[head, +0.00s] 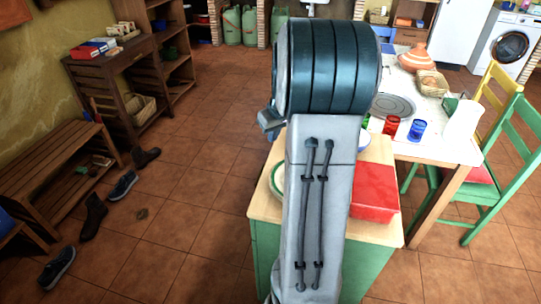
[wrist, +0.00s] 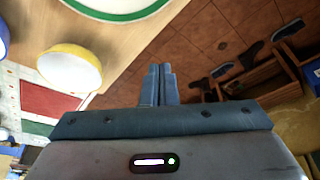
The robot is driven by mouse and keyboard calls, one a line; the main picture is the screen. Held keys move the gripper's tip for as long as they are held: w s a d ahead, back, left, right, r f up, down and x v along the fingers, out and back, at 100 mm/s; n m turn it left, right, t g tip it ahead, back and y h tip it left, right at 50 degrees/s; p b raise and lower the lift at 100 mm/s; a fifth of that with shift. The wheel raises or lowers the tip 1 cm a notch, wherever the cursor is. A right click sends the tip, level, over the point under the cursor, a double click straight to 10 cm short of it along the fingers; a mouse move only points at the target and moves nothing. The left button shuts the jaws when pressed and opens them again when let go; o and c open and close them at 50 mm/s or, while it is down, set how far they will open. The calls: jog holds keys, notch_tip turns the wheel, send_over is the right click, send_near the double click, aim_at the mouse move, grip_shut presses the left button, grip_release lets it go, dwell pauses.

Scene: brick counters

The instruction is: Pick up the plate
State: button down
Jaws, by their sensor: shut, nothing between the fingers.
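A white plate with a green rim (wrist: 118,6) lies on a light wooden top, cut off by the upper edge of the wrist view. In the head view a sliver of this plate (head: 276,180) shows just left of my arm, which hides the rest. My gripper (wrist: 160,70) is shut and empty, its two fingers pressed together. In the wrist view the fingertips lie below the plate's rim in the picture, apart from it, with floor behind them. A larger grey plate (head: 393,106) lies on the white table at the right.
The wooden-topped green cabinet (head: 390,232) also carries a red box (head: 375,192). A yellow-rimmed bowl (wrist: 68,68) shows left of my fingers in the wrist view. Red (head: 391,126) and blue (head: 417,130) cups stand on the table. The floor to the left is mostly open, with several shoes.

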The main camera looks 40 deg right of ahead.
jog(key=x, duration=0.9)
jog(key=shift+w+d+f, duration=0.1)
jog(key=shift+d+f, duration=0.05)
jog(key=shift+f, duration=0.1)
jog(key=shift+f+p, duration=0.35)
jog(key=shift+p, duration=0.05)
jog(key=s, duration=0.2)
jog(key=shift+s+r, duration=0.2)
jog(key=shift+s, duration=0.1)
jog(key=shift+s+f, duration=0.1)
jog(key=shift+s, duration=0.5)
jog(key=shift+s+f, duration=0.15)
jog(key=shift+s, duration=0.2)
jog(key=s+b, duration=0.3)
jog(key=shift+s, duration=0.25)
jog(key=shift+s+a, duration=0.35)
jog(key=shift+s, duration=0.25)
